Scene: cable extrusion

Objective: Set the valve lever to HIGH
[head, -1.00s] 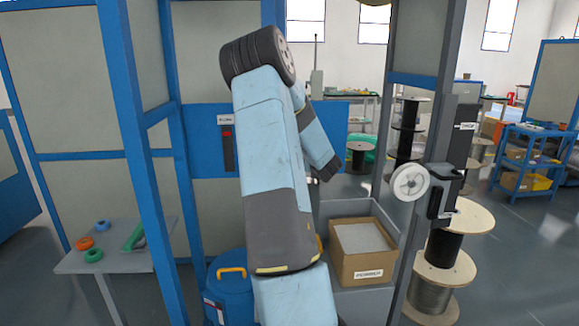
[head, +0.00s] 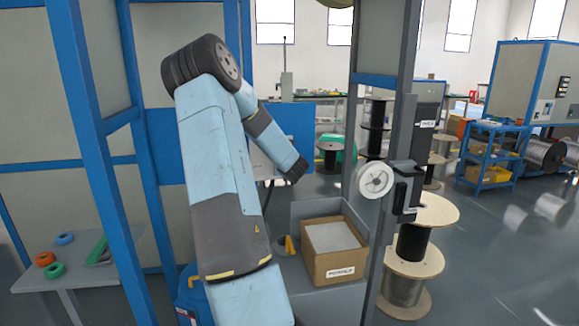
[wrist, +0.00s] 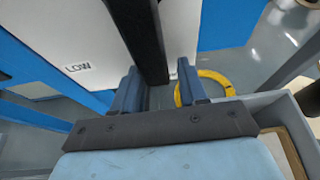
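The valve lever (wrist: 138,35) is a thick dark bar in the wrist view, running from the top edge down between my fingers. Behind it is a pale plate (wrist: 88,40) with the word LOW (wrist: 78,67) to the left of the lever; no HIGH mark shows. My gripper (wrist: 158,75) has its two blue-grey fingers apart, one on each side of the lever's end. A narrow gap seems to show on the right; contact on the left is unclear. In the head view my forearm reaches toward the blue panel (head: 297,122), and the lever cannot be made out.
A blue post (head: 95,150) and a small table (head: 75,278) are at left. Open floor lies at right.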

